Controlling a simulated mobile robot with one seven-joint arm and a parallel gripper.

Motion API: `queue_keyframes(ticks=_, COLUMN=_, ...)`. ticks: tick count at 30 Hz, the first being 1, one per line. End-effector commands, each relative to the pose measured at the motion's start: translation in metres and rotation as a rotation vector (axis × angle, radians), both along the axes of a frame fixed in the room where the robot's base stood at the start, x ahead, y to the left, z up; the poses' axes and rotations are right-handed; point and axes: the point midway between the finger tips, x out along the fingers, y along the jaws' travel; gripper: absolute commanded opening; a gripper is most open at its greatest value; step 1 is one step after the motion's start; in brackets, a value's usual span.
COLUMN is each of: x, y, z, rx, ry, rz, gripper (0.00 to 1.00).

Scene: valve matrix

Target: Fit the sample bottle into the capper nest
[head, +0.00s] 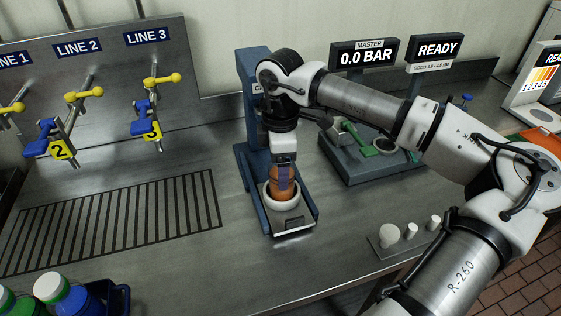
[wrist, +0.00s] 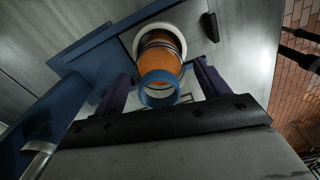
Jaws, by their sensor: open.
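An amber sample bottle (head: 281,192) stands in the white ring of the capper nest (head: 268,195), at the foot of the blue capper stand (head: 246,160). In the wrist view the bottle (wrist: 162,55) has a blue ring (wrist: 160,90) at its neck, and the white nest ring (wrist: 137,42) surrounds its far end. My gripper (wrist: 165,85) is open, with one dark finger on each side of the bottle's neck end. In the head view my gripper (head: 284,175) is directly above the nest and partly hides the bottle. Whether the fingers touch it, I cannot tell.
A blue carrier (head: 112,296) with several capped bottles is at the lower left. A grey fixture with a green clamp (head: 362,141) stands right of the capper. Small white pegs (head: 390,235) are near the front edge. The slatted bench area (head: 120,220) is clear.

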Motion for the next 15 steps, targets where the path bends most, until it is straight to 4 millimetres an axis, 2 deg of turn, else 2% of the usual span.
queue_keyframes(ticks=5, x=0.001, y=0.0, z=0.025, rx=-0.002, ry=-0.005, rz=-0.002, gripper=0.74)
queue_keyframes(ticks=15, x=0.001, y=0.0, z=0.097, rx=-0.002, ry=-0.003, rz=-0.001, gripper=0.74)
